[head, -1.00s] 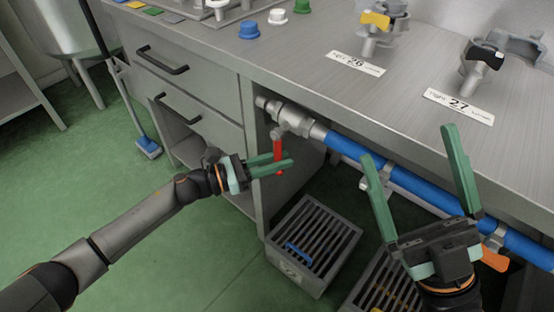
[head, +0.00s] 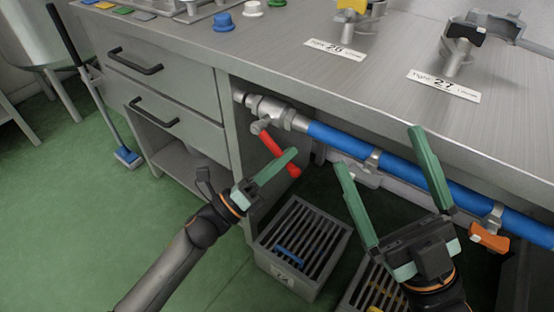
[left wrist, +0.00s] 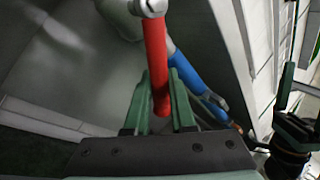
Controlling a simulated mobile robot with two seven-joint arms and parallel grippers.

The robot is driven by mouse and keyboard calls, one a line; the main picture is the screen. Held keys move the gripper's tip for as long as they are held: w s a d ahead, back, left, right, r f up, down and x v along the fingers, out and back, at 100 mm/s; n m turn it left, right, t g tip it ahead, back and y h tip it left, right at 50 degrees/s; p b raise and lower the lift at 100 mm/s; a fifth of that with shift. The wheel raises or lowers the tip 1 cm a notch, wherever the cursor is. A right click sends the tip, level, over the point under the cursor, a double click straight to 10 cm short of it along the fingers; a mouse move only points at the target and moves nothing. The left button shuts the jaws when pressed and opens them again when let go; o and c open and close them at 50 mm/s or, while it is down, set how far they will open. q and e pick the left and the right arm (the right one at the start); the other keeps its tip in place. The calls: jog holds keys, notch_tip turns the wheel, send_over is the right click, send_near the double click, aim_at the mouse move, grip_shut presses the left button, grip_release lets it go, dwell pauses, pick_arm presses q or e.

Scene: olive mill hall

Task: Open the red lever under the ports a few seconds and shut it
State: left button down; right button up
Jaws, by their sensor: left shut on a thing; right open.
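The red lever (head: 275,147) hangs from a metal valve (head: 270,107) on the pipe under the counter edge. It is tilted, its free end down and to the right. My left gripper (head: 288,158) is shut on the red lever near its lower end. In the left wrist view the red lever (left wrist: 155,50) runs between the two green fingers. Clamp ports numbered 26 (head: 350,22) and 27 (head: 459,45) stand on the counter above. My right gripper (head: 378,148) is open and empty before the blue pipe.
The blue pipe (head: 336,138) runs right from the valve, with an orange handle (head: 488,238) farther along. A slatted grey crate (head: 331,262) stands on the floor below, with another beside it. A drawer cabinet (head: 190,98) is at left.

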aim_at(290, 162)
pick_arm(q)
jog(key=n, duration=0.1)
jog(key=r+n+t, duration=0.1)
jog(key=n+t+y, duration=0.1)
jog(key=n, duration=0.1)
jog(key=shift+s+d+r+p, duration=0.3)
jog(key=shift+d+p, duration=0.1)
jog(key=shift+s+d+r+n+t+y+p, duration=0.1)
jog(key=shift+r+n+t+y+p, duration=0.1)
jog(key=shift+r+n+t+y, duration=0.45)
jog(key=shift+d+f+n+t+p, duration=0.15)
jog(key=shift+n+t, duration=0.2)
jog(key=shift+n, duration=0.6)
jog(key=shift+s+a+r+n+t+y+p, duration=0.1)
jog(key=shift+r+n+t+y+p, duration=0.1)
jog(key=shift+r+n+t+y, duration=0.45)
pick_arm(e)
jog(key=shift+d+r, duration=0.15)
jog(key=shift+r, duration=1.05)
pick_arm(q)
jog(key=shift+f+n+h, duration=0.25)
jog(key=shift+h, duration=0.05)
jog(key=c, duration=0.8)
grip_release()
jog(key=shift+o, duration=0.2)
pick_arm(e)
jog(key=shift+f, duration=0.1)
